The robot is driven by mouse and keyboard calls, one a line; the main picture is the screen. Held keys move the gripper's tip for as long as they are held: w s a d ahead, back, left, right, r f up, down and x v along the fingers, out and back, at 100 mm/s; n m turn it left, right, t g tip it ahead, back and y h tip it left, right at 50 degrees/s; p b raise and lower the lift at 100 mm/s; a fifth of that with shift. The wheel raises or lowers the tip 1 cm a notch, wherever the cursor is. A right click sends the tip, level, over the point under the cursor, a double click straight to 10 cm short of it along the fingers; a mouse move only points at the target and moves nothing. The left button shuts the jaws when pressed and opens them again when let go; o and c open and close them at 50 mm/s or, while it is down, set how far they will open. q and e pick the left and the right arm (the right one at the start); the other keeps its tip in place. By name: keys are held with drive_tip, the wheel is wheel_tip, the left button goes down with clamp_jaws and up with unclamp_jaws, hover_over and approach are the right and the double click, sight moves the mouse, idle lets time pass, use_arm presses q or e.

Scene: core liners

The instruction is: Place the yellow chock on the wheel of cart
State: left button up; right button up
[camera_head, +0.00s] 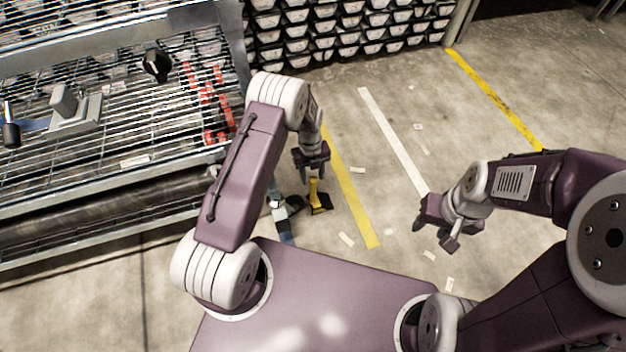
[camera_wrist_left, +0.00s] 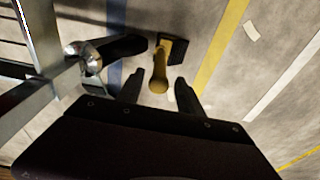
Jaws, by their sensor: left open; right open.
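The yellow chock (camera_head: 316,196) stands on the floor beside the cart's front corner, with a yellow upright handle and a dark base part. In the left wrist view the chock (camera_wrist_left: 161,68) lies just beyond and between the fingertips. My left gripper (camera_head: 312,172) is open, pointing down above the chock's handle; its fingers also show in the left wrist view (camera_wrist_left: 158,92). The cart's wheel (camera_wrist_left: 92,62) is to the left of the chock, with a metal caster mount; it is partly hidden behind my arm in the head view. My right gripper (camera_head: 434,232) is open and empty over the floor.
The wire-shelf cart (camera_head: 130,160) fills the left, holding a grey fixture (camera_head: 75,110) and red parts (camera_head: 208,105). A rack of bins (camera_head: 345,30) stands at the back. Yellow and white floor lines and paper scraps lie on open floor to the right.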

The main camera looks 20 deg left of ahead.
use_arm(q)
drive_tip(key=r, duration=0.2)
drive_tip(key=r+p, duration=0.2)
drive_tip(key=r, duration=0.1)
drive_tip(key=shift+w+a+r, duration=0.25)
drive_tip(key=shift+w+r, duration=0.05)
drive_tip(key=shift+r, duration=0.05)
use_arm(e)
wheel_tip(320, 180, up, 3)
drive_tip(key=shift+r, duration=0.15)
